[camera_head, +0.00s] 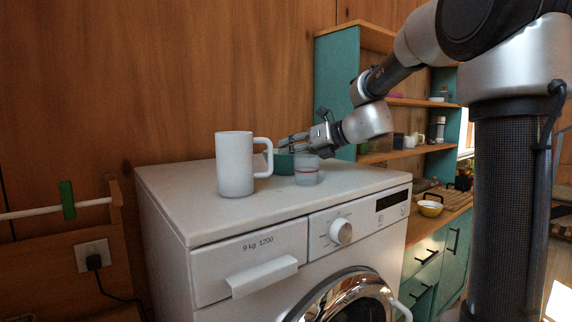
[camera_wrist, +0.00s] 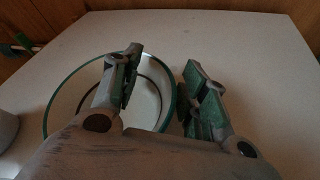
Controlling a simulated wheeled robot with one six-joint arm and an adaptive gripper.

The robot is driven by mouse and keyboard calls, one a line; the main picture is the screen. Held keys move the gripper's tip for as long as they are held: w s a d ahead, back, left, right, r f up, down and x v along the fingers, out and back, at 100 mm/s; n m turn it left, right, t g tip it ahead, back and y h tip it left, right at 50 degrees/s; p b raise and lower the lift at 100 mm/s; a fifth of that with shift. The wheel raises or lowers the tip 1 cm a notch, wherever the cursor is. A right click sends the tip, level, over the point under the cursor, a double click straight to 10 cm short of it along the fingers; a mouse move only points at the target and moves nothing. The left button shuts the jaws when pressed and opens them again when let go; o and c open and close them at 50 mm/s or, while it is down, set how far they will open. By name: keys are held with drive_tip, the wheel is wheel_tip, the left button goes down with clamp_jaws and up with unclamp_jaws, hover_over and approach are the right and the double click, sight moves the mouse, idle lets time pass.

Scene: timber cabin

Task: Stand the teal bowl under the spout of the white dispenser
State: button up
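The teal bowl (camera_head: 284,163) stands on top of the white washing machine, partly hidden behind a clear cup with a red line. In the wrist view the bowl's round teal rim (camera_wrist: 52,104) shows, with a pale inside. My gripper (camera_head: 288,142) is at the bowl from the right. In the wrist view my gripper (camera_wrist: 163,88) is open, one finger over the bowl's inside and the other outside its right rim. I cannot tell whether either finger touches it. I cannot make out a white dispenser with a spout in either view.
A tall white mug (camera_head: 235,165) stands left of the bowl. The clear cup (camera_head: 306,170) stands close in front of it. The washing machine top (camera_head: 180,183) is otherwise bare. A teal shelf (camera_head: 337,88) stands behind; a yellow bowl (camera_head: 430,209) is on the wooden counter at right.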

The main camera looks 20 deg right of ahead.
clamp_jaws()
